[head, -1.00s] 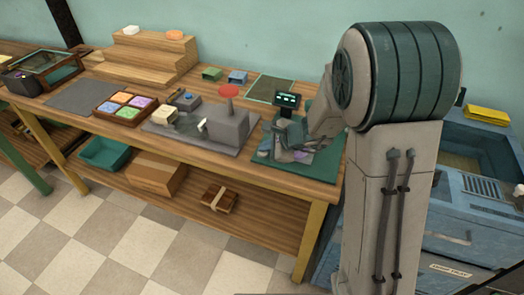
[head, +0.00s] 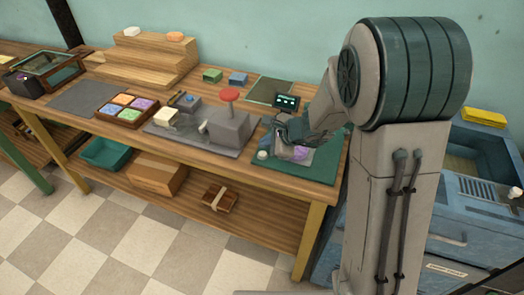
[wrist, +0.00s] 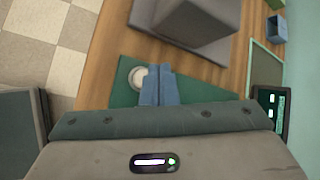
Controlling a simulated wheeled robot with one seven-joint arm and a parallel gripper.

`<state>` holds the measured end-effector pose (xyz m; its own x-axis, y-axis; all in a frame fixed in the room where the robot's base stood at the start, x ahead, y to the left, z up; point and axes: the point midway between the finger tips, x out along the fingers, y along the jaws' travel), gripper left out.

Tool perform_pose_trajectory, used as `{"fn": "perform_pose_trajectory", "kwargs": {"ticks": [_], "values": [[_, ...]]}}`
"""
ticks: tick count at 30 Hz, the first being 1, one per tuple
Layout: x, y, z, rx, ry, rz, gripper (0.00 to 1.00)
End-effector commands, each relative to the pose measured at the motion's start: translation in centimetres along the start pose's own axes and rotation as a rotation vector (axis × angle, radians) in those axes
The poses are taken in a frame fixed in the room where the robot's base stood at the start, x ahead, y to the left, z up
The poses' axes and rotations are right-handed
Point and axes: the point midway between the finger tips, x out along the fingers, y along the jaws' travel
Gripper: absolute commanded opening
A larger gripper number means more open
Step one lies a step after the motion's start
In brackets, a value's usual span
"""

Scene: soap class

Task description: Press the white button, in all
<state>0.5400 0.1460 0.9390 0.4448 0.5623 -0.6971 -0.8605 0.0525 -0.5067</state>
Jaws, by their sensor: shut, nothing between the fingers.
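The white button (head: 263,155) is a small round cap at the left front of the green mat (head: 322,172). It also shows in the wrist view (wrist: 138,77), set in a pale round base, just left of my fingertips. My gripper (head: 272,124) is above the mat, and its fingers in the wrist view (wrist: 161,72) are shut together with nothing between them. They appear beside the button in the picture; their height above it is hard to tell. A dark display (head: 287,102) with green marks stands behind my gripper.
A purple piece (head: 298,154) lies on a grey plate, partly under my gripper. Left of the mat is a grey block press (head: 229,128) with a red knob. A tray of coloured soaps (head: 127,110) is farther left. The mat's front strip is clear.

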Motion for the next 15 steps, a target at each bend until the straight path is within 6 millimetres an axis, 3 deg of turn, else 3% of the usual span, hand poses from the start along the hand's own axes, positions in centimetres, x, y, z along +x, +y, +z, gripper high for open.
{"fn": "perform_pose_trajectory", "kwargs": {"ticks": [9, 15], "values": [[-2.5, -1.9, 1.8, -0.001, 0.001, -0.001, 0.0], [-2.6, -1.9, 1.9, 0.0, 0.001, -0.001, 0.0]]}}
